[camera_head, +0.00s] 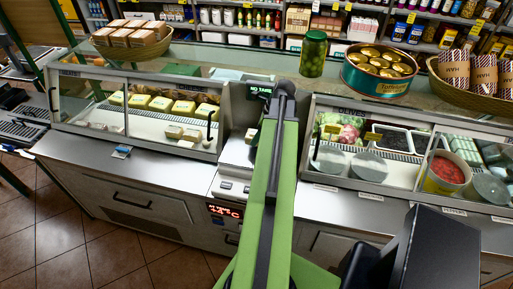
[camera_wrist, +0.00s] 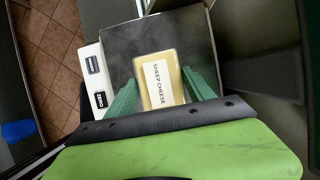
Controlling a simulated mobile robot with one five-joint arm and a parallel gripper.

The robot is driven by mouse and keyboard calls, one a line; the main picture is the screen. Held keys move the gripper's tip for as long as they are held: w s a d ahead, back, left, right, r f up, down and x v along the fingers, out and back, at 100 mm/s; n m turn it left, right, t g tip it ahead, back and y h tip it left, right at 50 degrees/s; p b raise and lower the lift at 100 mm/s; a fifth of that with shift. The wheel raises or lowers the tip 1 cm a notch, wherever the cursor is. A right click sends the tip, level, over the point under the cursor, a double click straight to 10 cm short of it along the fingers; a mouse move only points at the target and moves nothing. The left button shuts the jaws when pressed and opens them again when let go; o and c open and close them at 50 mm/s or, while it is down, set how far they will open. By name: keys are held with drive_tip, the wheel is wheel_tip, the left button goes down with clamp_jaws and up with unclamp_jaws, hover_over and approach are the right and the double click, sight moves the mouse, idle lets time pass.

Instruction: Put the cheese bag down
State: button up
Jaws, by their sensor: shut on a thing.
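The cheese bag (camera_wrist: 159,82) is a pale yellow block with a white "SHEEP CHEESE" label, in the middle of the wrist view. My gripper (camera_wrist: 160,76) is shut on it, with one green finger on each side. Below the bag is the dark square plate (camera_wrist: 190,32) of a scale. I cannot tell whether the bag touches the plate. In the head view the scale (camera_head: 235,158) stands between the two glass cases.
The left glass case (camera_head: 135,115) holds several yellow cheese blocks. The right glass case (camera_head: 350,130) holds olives and tubs. A jar (camera_head: 313,54) and a large tin (camera_head: 378,72) stand on the glass top. A steel counter (camera_head: 120,160) runs along the front.

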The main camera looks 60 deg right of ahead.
wheel_tip(320, 180, down, 4)
drive_tip(key=b, duration=0.4)
drive_tip(key=shift+r+p, duration=0.25)
drive_tip(key=shift+p, duration=0.05)
drive_tip(key=shift+f, duration=0.2)
drive_tip(key=o, duration=1.8)
drive_tip(key=shift+r+p, duration=0.4)
drive_tip(key=shift+r, duration=0.2)
drive_tip(key=p+v, duration=0.9)
drive_tip(key=v, duration=0.1)
drive_tip(key=shift+r+p, duration=0.3)
drive_tip(key=shift+p, duration=0.05)
drive_tip(key=shift+s+r+p, duration=0.3)
drive_tip(key=shift+s+p, duration=0.05)
